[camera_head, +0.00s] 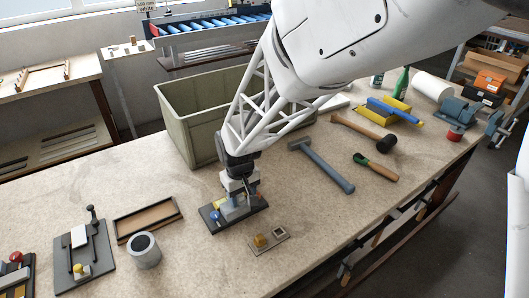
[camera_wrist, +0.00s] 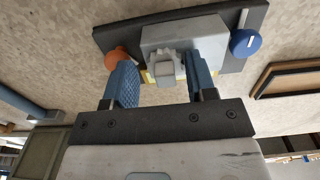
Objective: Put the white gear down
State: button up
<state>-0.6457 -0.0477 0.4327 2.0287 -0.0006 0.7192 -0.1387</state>
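My gripper (camera_wrist: 161,70) points down at a fixture with a dark base plate (camera_head: 246,211), a grey block (camera_wrist: 190,32), an orange knob (camera_wrist: 117,54) and a blue knob (camera_wrist: 245,43). In the wrist view, a small pale grey toothed piece (camera_wrist: 167,62), seemingly the white gear, lies between my two blue fingers, in front of the block. A gap shows at the left finger; the right finger looks very close to the piece. Whether the piece rests on the fixture is unclear. In the head view, my gripper (camera_head: 240,184) hides most of the block, and I cannot make out the gear.
A small plate with a yellow piece (camera_head: 261,241) lies in front of the fixture. A shallow wooden tray (camera_head: 148,219) and a grey cup (camera_head: 144,251) stand left. A green bin (camera_head: 185,126) stands behind. A blue-handled hammer (camera_head: 325,167) lies right.

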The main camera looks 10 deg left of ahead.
aim_at(242, 195)
jog(key=shift+s+d+f, duration=0.1)
jog(key=shift+s+f, duration=0.2)
jog(key=shift+f, duration=0.2)
jog(key=shift+r, duration=0.2)
notch_tip(242, 195, up, 13)
jog(key=shift+w, duration=0.15)
dwell(0.7)
jog(key=s+d+r+m+t, duration=0.1)
jog(key=s+d+r+m, duration=0.15)
jog(key=d, duration=0.85)
jog(key=s+d+r+m, duration=0.2)
jog(key=s+d+r, duration=0.15)
jog(key=d, duration=0.75)
jog(key=s+d+m+t, duration=0.1)
jog(key=s+d+m, duration=0.3)
jog(key=s+d, duration=0.9)
jog(key=shift+d+r+m+t, duration=0.35)
jog(key=shift+d+r, duration=0.1)
jog(key=shift+d, duration=0.45)
